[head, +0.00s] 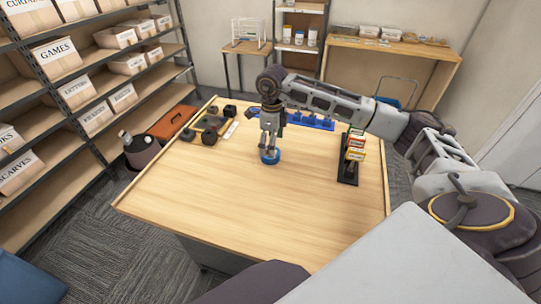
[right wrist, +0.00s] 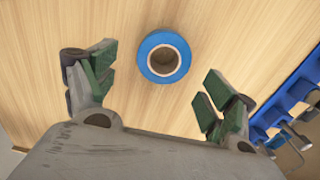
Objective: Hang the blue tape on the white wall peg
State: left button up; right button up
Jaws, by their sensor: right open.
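The blue tape (head: 270,157) is a ring lying flat on the wooden table. In the right wrist view the tape (right wrist: 164,36) lies ahead of my fingertips and between their lines, with a pale core around its hole. My right gripper (head: 270,145) points down just above the tape in the head view. In the right wrist view the right gripper (right wrist: 157,78) is open and empty, its green-padded fingers wide apart. I cannot pick out the white wall peg in either view. My left gripper is not in view.
A blue rack with hooks (head: 317,123) stands at the table's back edge. A black stand with small boxes (head: 349,170) is at the right. Dark parts (head: 209,137) lie at the back left. The table's front (head: 240,215) is clear.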

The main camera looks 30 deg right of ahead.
jog(key=shift+d+f, duration=0.1)
jog(key=shift+f, duration=0.35)
notch_tip(320, 180, down, 4)
jog(key=shift+w+d+r+p, duration=0.1)
jog(key=shift+r+p, duration=0.1)
jog(key=shift+p, duration=0.4)
jog(key=shift+f, duration=0.35)
jog(key=shift+c, duration=1)
jog(key=c, duration=0.9)
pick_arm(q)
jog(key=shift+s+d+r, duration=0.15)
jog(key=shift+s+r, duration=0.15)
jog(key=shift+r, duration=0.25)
